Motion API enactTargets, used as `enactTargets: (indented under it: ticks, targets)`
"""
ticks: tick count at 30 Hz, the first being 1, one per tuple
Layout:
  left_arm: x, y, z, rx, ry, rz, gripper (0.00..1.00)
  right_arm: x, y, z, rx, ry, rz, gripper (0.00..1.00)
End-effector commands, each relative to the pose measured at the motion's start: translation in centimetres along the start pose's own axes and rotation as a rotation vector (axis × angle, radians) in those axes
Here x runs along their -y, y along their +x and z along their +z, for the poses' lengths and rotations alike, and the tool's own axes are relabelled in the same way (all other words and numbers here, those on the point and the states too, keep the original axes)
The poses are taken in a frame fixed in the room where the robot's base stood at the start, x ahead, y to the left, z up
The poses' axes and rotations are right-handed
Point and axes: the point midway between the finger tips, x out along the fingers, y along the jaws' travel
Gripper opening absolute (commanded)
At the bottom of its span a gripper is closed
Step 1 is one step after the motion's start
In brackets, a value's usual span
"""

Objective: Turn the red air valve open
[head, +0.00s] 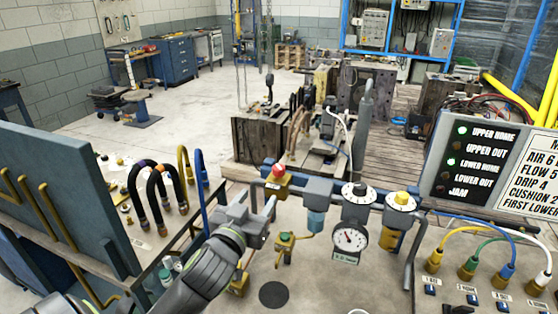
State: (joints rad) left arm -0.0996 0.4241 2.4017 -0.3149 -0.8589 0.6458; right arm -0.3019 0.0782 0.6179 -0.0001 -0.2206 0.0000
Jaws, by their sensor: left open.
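The red air valve (278,171) is a small red knob on a yellow body, at the left end of a grey pipe run in the middle of the head view. My left gripper (258,202) comes in from the lower left. Its open fingers are just below and to the left of the valve. I see nothing between them, and they look apart from the red knob. The gripper hides part of the pipework behind it. My right gripper is not in view.
Right of the valve along the pipe are a pressure gauge (349,238) and a yellow-topped regulator (401,201). A yellow fitting with a green top (285,240) sits below. A hose panel (150,205) stands left, an indicator board (474,160) right.

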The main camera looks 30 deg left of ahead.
Motion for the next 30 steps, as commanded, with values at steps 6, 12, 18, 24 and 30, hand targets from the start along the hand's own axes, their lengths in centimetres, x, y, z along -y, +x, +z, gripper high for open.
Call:
enactTargets:
  ticks: [6,12,18,24,30]
  targets:
    - [0.0,3.6,-0.2,0.000,0.001,-0.002,0.53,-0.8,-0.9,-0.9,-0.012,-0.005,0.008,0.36]
    - [0.0,7.2,-0.3,0.000,0.000,-0.002,0.53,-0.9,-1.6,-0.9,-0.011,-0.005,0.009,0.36]
    - [0.1,10.6,-0.2,0.001,0.001,-0.003,0.53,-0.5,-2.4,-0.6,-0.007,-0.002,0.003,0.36]
    - [0.1,13.7,-0.2,0.001,0.000,-0.003,0.53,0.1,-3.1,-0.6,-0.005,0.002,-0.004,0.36]
    - [0.1,15.8,-0.1,0.000,-0.001,-0.002,0.53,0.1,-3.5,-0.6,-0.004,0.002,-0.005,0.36]
